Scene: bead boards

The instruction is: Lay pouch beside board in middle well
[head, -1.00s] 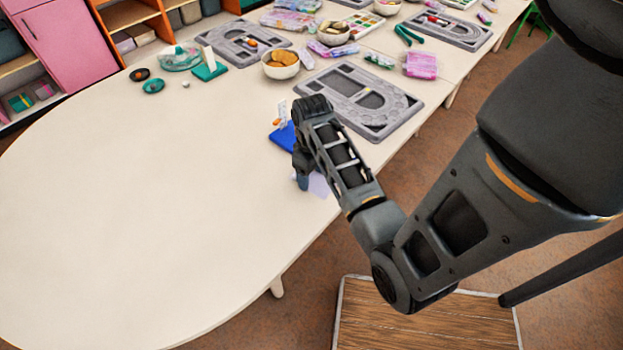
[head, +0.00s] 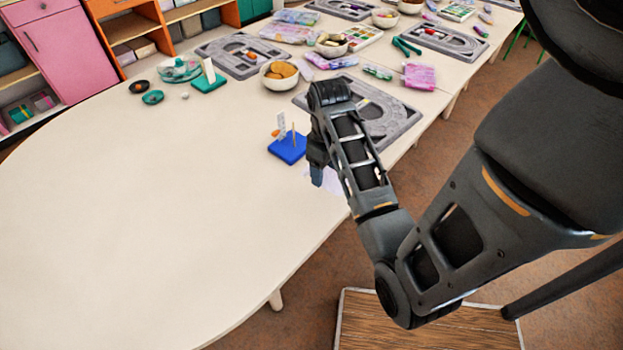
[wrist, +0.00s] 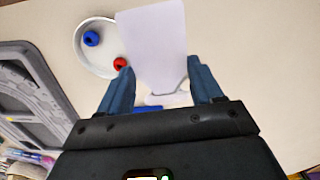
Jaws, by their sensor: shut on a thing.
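My gripper (head: 316,179) is shut on a flat pale lavender-white pouch (wrist: 155,42), which sticks out past the fingertips in the wrist view. In the head view a pale edge of the pouch (head: 326,182) shows under the gripper, near the table's front edge; I cannot tell whether it touches the table. The nearest grey bead board (head: 402,122) lies just behind and right of my gripper, partly hidden by my arm. Its recessed wells show in part. The board also shows at the left of the wrist view (wrist: 48,75).
A blue block with upright pieces (head: 287,149) stands just left of my gripper. The wrist view shows a white round dish (wrist: 84,58) with a blue and a red bead. A bowl of orange-brown pieces (head: 279,84) stands behind. The left table (head: 130,220) is clear.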

